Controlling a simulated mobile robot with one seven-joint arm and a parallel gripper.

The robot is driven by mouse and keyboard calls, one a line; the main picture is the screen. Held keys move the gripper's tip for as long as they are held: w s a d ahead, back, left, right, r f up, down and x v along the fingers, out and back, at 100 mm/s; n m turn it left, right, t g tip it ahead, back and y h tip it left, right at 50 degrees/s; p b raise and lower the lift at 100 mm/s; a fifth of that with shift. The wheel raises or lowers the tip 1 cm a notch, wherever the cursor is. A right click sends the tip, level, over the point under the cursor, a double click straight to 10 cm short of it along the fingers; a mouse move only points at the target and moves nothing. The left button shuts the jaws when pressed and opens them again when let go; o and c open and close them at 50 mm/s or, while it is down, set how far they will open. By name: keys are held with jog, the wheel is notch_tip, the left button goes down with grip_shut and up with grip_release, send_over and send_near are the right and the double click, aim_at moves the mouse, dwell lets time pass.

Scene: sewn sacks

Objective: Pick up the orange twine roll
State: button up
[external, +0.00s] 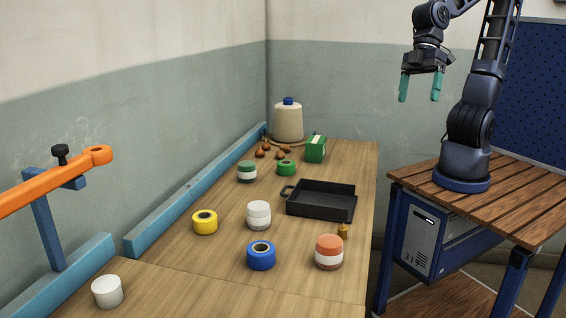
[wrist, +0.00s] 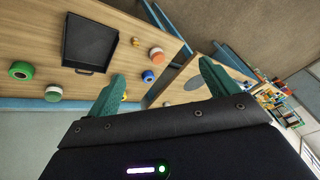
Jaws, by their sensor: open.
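The orange twine roll (external: 329,251) stands upright on the near right part of the wooden bench, with an orange upper part and a pale band below. In the wrist view it appears as a small orange-topped roll (wrist: 157,55) beyond the fingers. My gripper (external: 420,97) is raised high at the upper right, above and to the right of the bench, well apart from the roll. Its two teal fingers are spread with nothing between them. The wrist view also shows the fingers (wrist: 162,69) apart.
A black tray (external: 320,201) lies behind the orange roll, with a small brass-coloured item (external: 343,230) between them. A blue roll (external: 261,255) stands to its left. White (external: 259,215) and yellow (external: 205,222) rolls stand farther left. An orange bar (external: 55,182) overhangs the left side.

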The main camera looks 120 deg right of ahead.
jog(key=w+a+f+m, duration=0.1)
jog(key=w+a+f, duration=0.2)
jog(key=w+f, duration=0.35)
jog(key=m+t+h, duration=0.2)
jog(key=m+h, duration=0.1)
jog(key=h, duration=0.2)
send_near(334, 238)
jog(key=a+x, duration=0.1)
jog(key=x, duration=0.2)
jog(key=shift+d+x, duration=0.25)
jog(key=shift+x, duration=1.05)
jog(key=shift+d+x, duration=0.25)
jog(key=shift+x, duration=1)
jog(key=shift+a+x, duration=0.1)
jog(key=shift+x, duration=1.35)
jog(key=shift+a+x, duration=0.15)
jog(key=shift+x, duration=1.3)
jog(key=shift+w, duration=0.1)
jog(key=shift+c, duration=0.2)
jog(key=c, duration=1.1)
